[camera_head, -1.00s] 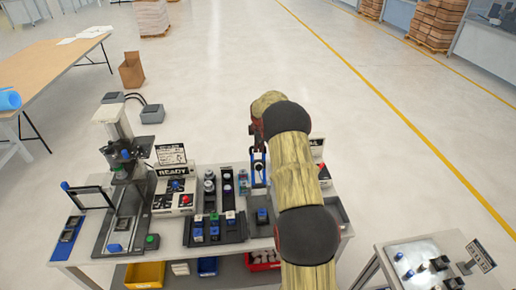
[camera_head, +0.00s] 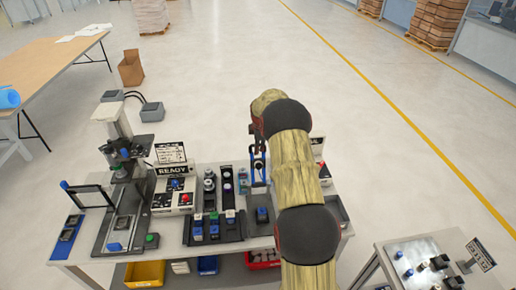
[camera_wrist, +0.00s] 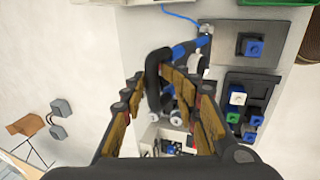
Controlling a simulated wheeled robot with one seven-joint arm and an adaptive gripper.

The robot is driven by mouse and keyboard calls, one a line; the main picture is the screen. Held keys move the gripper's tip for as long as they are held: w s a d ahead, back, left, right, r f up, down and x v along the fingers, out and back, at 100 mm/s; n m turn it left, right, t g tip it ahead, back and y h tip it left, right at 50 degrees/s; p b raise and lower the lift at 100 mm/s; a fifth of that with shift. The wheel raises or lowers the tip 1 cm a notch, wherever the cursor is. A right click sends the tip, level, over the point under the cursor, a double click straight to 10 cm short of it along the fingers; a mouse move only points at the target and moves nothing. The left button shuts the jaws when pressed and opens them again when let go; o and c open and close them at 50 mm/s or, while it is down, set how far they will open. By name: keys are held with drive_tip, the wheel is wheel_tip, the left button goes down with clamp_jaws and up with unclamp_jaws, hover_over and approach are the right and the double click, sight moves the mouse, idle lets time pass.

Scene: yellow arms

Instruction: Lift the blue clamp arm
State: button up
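The blue clamp arm (camera_wrist: 190,47) shows in the wrist view as a blue bar running from a metal joint at the upper right to a bent black handle part (camera_wrist: 154,75). In the head view the blue clamp (camera_head: 258,171) stands upright on the table, partly hidden by my arm. My gripper (camera_wrist: 152,78) has its two brown-padded fingers apart, one on each side of the black handle part. A narrow gap shows at the left finger; whether the right finger touches is unclear. In the head view my gripper is mostly hidden behind my wrist.
A dark tray with blue, white and green blocks (camera_head: 213,229) and a dark plate with a blue block (camera_head: 262,215) are near the clamp. A READY sign box (camera_head: 174,187) and a press stand (camera_head: 122,170) are to the left. A sloped panel (camera_head: 425,262) stands at the right.

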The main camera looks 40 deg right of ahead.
drive_tip(key=v, duration=1.1)
